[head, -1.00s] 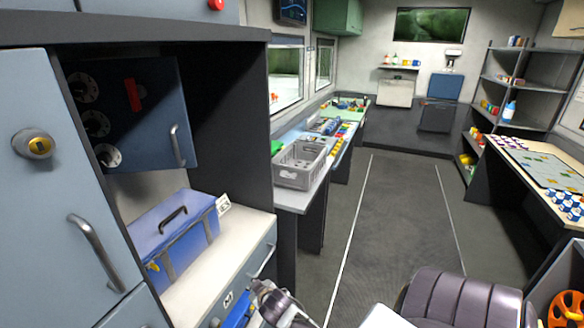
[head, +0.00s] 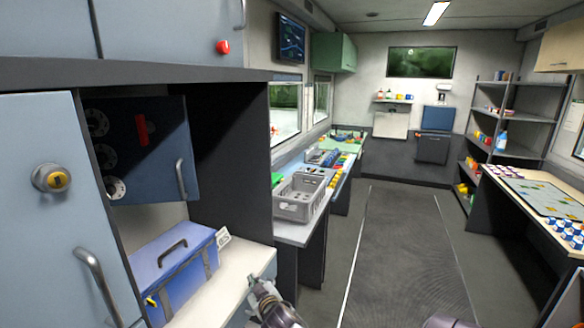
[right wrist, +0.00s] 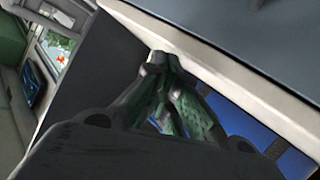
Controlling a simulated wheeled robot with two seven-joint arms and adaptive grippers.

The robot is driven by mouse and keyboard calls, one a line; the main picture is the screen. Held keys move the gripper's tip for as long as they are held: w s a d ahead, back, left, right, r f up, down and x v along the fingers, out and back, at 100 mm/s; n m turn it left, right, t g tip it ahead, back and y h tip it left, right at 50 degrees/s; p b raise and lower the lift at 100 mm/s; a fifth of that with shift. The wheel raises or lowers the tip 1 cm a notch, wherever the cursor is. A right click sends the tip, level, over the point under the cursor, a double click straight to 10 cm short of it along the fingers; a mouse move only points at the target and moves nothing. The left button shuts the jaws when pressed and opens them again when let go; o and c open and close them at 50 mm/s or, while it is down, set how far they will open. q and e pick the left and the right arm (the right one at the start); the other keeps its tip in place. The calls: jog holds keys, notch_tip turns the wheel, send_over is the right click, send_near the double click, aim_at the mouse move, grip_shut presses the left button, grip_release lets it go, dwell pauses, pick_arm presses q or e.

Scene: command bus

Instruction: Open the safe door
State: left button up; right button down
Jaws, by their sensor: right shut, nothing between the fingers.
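The safe (head: 148,165) sits in the recess of the dark cabinet at the left of the head view. Its dark blue front has several round dials at the left, a red lever (head: 141,130) and an upright metal handle (head: 181,180) at the right. The front looks closed. My right gripper (head: 254,282) is at the bottom of the head view, by the edge of the pale counter, below and right of the safe and apart from its handle. In the right wrist view its fingertips (right wrist: 160,60) meet, with nothing between them. My left gripper is not in view.
A blue toolbox (head: 175,272) stands on the counter (head: 215,290) below the safe. A pale blue cabinet door with a yellow-centred lock (head: 52,178) and a handle (head: 98,285) is at the left. A grey crate (head: 300,197) sits on the side bench. The aisle floor (head: 400,260) is clear.

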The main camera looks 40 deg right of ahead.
jog(key=w+d+r+n+t, duration=0.2)
jog(key=r+t, duration=0.2)
jog(key=r, duration=0.9)
jog(key=w+d+r+n+t, duration=0.1)
jog(key=w+d+r+t, duration=0.3)
jog(key=r, duration=0.8)
jog(key=s+a+r+n+y, duration=0.3)
jog(key=s+r+n+y, duration=0.2)
jog(key=r+n+y, duration=0.45)
jog(key=s+a+r+n+y, duration=0.2)
jog(key=s+r+n+y, duration=0.2)
jog(key=r+n+y, duration=0.6)
jog(key=s+d+g+h, duration=0.5)
jog(key=d+h, duration=0.3)
jog(key=shift+a+m, duration=0.1)
jog(key=shift+m, duration=0.15)
